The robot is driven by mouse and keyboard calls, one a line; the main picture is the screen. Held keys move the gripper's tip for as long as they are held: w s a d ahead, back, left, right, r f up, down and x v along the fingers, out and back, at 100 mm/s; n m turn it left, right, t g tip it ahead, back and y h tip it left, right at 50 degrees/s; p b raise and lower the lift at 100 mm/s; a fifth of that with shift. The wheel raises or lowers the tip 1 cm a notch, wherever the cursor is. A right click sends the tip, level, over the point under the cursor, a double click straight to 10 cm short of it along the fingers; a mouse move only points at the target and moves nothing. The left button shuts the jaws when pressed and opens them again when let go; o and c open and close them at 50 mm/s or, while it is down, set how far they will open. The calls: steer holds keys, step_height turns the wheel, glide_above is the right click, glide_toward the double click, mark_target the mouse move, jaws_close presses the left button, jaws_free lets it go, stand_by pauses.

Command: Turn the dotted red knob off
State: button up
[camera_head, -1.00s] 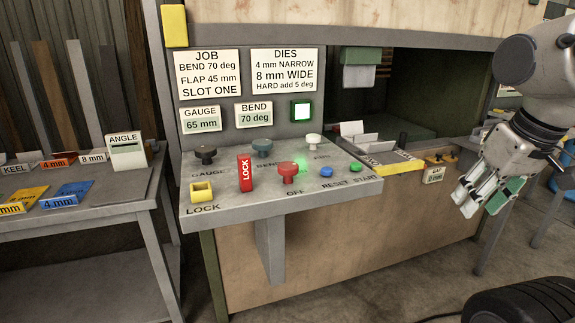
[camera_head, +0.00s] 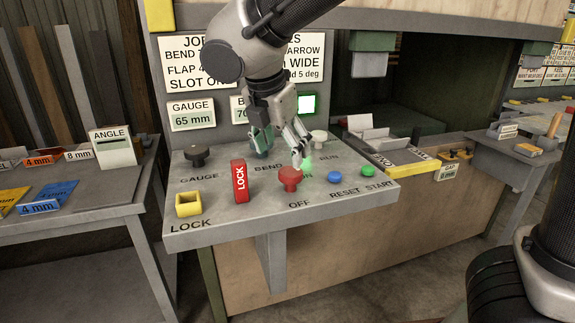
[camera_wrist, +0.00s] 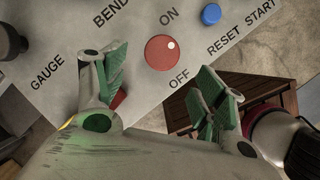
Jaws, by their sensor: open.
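The red knob (camera_head: 290,177) stands on the sloping grey panel (camera_head: 225,218), behind the OFF label. In the wrist view the knob (camera_wrist: 158,56) shows a white dot at its upper right, on the side nearer ON than OFF. My gripper (camera_head: 280,146) is open and empty, above and just behind the knob in the head view. In the wrist view my gripper (camera_wrist: 165,97) has its green-padded fingers spread wide, with the knob ahead of the gap. No contact with the knob shows.
A red LOCK lever (camera_head: 240,182) and yellow socket (camera_head: 188,204) stand left of the knob. A black GAUGE knob (camera_head: 196,155) is farther left. Blue RESET (camera_head: 334,177) and green START (camera_head: 368,171) buttons are to the right. A white knob (camera_head: 319,136) stands behind.

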mark_target(290, 172)
steer(key=w+f, duration=0.1)
steer(key=f, duration=0.1)
steer(key=d+f+n, duration=0.1)
steer(key=f, duration=0.1)
steer(key=w+f+n, duration=0.1)
steer(key=f, duration=0.2)
steer(key=shift+w+d, duration=0.35)
steer(key=c, duration=1)
